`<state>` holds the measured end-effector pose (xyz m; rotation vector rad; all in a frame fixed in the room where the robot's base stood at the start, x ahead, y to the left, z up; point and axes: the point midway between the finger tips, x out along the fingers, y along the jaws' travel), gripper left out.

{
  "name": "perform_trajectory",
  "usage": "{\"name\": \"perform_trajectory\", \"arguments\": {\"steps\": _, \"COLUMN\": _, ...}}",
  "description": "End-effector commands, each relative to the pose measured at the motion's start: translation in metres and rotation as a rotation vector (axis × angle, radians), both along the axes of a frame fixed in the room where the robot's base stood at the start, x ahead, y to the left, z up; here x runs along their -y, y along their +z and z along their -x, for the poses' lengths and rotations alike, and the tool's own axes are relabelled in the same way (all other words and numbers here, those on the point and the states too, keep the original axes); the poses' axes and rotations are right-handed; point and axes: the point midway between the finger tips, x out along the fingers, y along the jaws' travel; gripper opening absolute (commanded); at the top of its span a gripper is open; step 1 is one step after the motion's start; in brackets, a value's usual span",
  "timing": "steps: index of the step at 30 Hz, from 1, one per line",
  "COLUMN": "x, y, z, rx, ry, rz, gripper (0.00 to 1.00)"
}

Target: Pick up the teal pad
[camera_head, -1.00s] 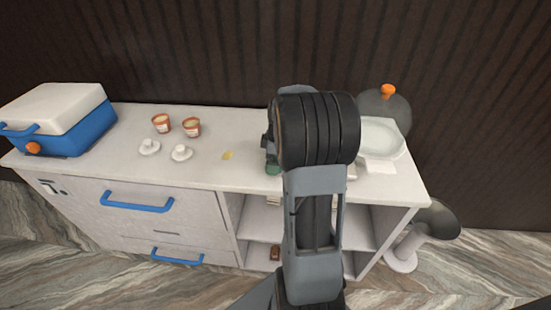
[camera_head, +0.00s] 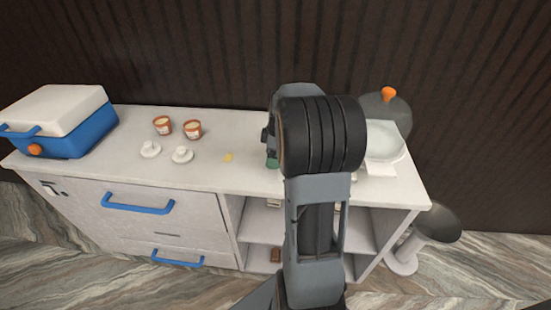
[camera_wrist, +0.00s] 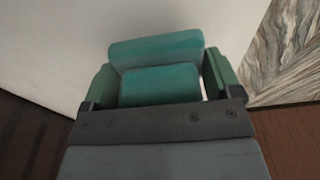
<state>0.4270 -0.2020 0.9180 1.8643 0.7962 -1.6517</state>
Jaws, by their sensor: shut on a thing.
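The teal pad (camera_wrist: 158,84) shows in the wrist view as a block with a raised far part and a nearer part. My gripper (camera_wrist: 158,80) has its green fingers on the left and right sides of the pad and is shut on it. In the head view my gripper (camera_head: 272,158) is mostly hidden behind my arm, over the right part of the white counter (camera_head: 225,180). The pad cannot be made out in the head view.
A blue cooler box (camera_head: 70,135) stands at the counter's left end. Two small cups (camera_head: 192,129) and two white lidded pieces (camera_head: 182,155) sit left of centre, near a small yellow piece (camera_head: 228,157). A pale plate (camera_head: 384,142) and a dark round pot (camera_head: 395,105) are at the right.

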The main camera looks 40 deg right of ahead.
Motion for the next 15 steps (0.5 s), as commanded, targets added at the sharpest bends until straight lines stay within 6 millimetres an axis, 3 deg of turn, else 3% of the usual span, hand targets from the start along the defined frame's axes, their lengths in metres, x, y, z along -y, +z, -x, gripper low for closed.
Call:
{"name": "perform_trajectory", "arguments": {"steps": 10, "x": -0.032, "y": 0.061, "z": 0.038, "rx": 0.004, "ry": 0.001, "rz": 0.003, "gripper": 0.61}}
{"name": "perform_trajectory", "arguments": {"steps": 15, "x": -0.052, "y": 0.074, "z": 0.061, "rx": 0.004, "ry": 0.002, "rz": 0.002, "gripper": 0.61}}
